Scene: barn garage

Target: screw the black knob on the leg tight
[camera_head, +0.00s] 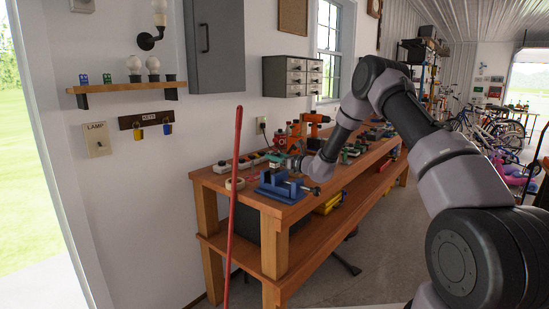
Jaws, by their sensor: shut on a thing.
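My gripper (295,164) is at the near end of the workbench, just above and behind a blue vise (281,188). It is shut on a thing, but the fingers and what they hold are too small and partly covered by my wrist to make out. I cannot make out the black knob.
The wooden workbench (262,203) runs along the wall, with several tools behind my gripper. A red pole (233,205) stands upright before the bench's left end. Open floor lies right of the bench.

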